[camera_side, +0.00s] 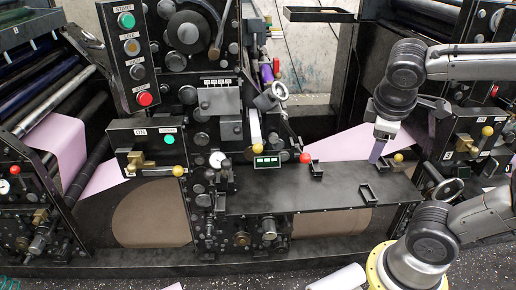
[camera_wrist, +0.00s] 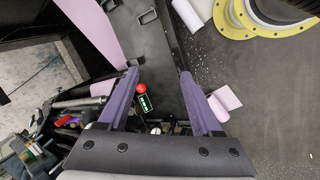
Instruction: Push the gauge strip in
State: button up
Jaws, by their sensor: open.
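My gripper (camera_side: 376,160) points down over the right part of a black shelf, to the right of the machine's centre column. In the wrist view its two purple fingers stand wide apart with nothing between their tips (camera_wrist: 159,74). A red ball knob (camera_side: 305,158) sits at the shelf's back edge, left of my gripper and apart from it; it also shows in the wrist view (camera_wrist: 142,88). A small display with green digits (camera_side: 267,162) is left of the knob, and shows beside it in the wrist view (camera_wrist: 144,103). I cannot tell which part is the gauge strip.
The black shelf (camera_side: 300,197) carries small black open brackets (camera_side: 368,193), with bare room between them. A pink web (camera_side: 345,144) runs behind it. Levers with yellow balls (camera_side: 258,149) stand on the column. A white roll (camera_side: 338,279) lies on the floor.

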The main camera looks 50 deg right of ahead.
aim_at(259, 152)
jog(key=w+a+n+h, duration=0.2)
jog(key=w+n+h, duration=0.75)
jog(key=w, duration=0.75)
jog(key=w+a+f+n+t, duration=0.4)
jog(key=a+f+n+t, duration=0.5)
jog(key=a+f, duration=0.45)
jog(key=shift+n+g+h, duration=0.25)
jog(key=shift+n+g, duration=0.05)
jog(key=shift+n, duration=0.05)
jog(key=x, duration=0.8)
jog(key=r+x, duration=0.1)
jog(key=x, duration=0.4)
jog(key=shift+w+a, duration=0.1)
jog(key=shift+w, duration=0.25)
grip_shut()
jog(key=shift+s, duration=0.1)
